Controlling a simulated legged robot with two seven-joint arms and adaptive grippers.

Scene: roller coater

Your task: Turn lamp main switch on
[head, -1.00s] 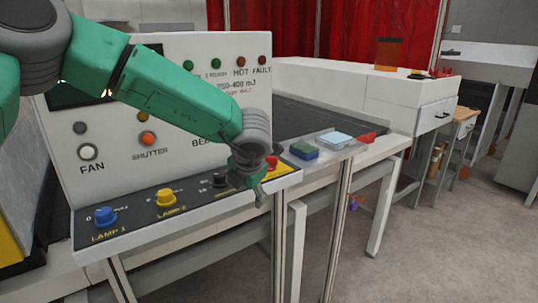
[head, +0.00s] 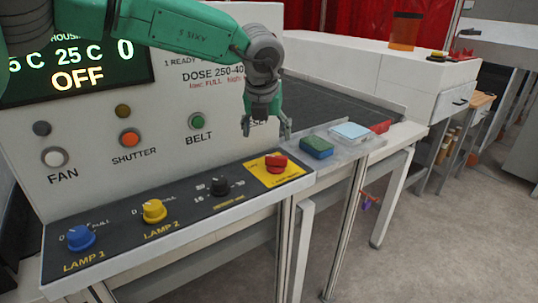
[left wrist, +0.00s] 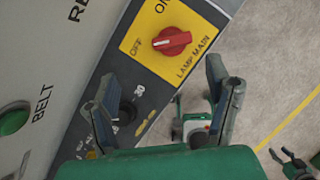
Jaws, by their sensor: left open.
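The lamp main switch (head: 276,163) is a red rotary knob on a yellow plate (head: 257,175) at the right end of the dark sloped control strip. In the left wrist view the red knob (left wrist: 171,41) lies ahead of my fingers, with OFF, ON and LAMP MAIN printed around it. Its handle lies roughly across that picture, nearer the OFF label. My left gripper (head: 266,131) points down above the knob, open, empty and apart from it. Its two spread fingers (left wrist: 163,98) also show in the left wrist view. My right gripper cannot be identified in the head view.
A black knob (head: 219,186), yellow lamp 2 knob (head: 153,211) and blue lamp 1 knob (head: 80,238) line the strip. The upright panel (head: 165,165) stands close behind, with a display (head: 80,60) reading OFF. Sponge-like blocks (head: 316,147) lie to the right.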

